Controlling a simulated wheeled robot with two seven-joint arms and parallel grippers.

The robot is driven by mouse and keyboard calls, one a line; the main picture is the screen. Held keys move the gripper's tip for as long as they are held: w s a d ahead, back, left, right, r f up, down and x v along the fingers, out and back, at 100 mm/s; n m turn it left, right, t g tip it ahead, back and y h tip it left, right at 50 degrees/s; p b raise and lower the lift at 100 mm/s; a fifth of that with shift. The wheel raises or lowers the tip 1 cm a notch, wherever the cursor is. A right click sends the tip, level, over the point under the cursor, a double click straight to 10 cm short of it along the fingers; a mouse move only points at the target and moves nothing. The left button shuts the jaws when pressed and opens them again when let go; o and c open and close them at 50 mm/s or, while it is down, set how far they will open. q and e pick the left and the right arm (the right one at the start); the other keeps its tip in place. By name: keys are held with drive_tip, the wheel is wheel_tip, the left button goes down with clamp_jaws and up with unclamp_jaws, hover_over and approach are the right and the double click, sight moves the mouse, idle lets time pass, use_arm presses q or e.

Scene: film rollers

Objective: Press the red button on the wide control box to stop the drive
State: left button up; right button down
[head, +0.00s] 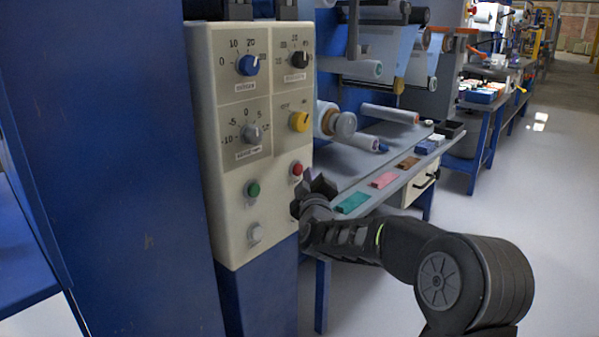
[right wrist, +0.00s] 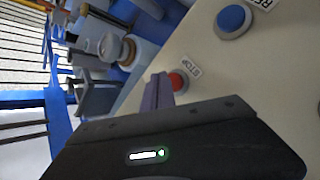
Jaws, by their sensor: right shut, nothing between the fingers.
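The wide cream control box (head: 230,175) stands upright on a blue post. Its red button (head: 297,168) is low on the right side of the front, and it also shows in the right wrist view (right wrist: 178,82) beside a STOP label (right wrist: 195,70). My right gripper (head: 312,186) is shut and empty, just right of and slightly below the red button in the head view. In the right wrist view the closed fingertips (right wrist: 158,90) are close beside the button and partly cover it. I cannot tell whether they touch it. My left gripper is not in view.
A green button (head: 253,189) and a pale button (head: 255,233) are on the same panel, below several dials. A blue round button (right wrist: 233,20) shows in the right wrist view. A workbench (head: 372,170) with rollers stands behind on the right. The floor at right is clear.

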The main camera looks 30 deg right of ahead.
drive_tip(key=shift+s+d, duration=0.1)
drive_tip(key=s, duration=0.2)
drive_tip(key=s+d+b, duration=0.1)
drive_tip(key=s, duration=0.1)
drive_tip(key=shift+s+d, duration=0.2)
drive_tip(key=shift+s, duration=0.15)
idle(1.0)
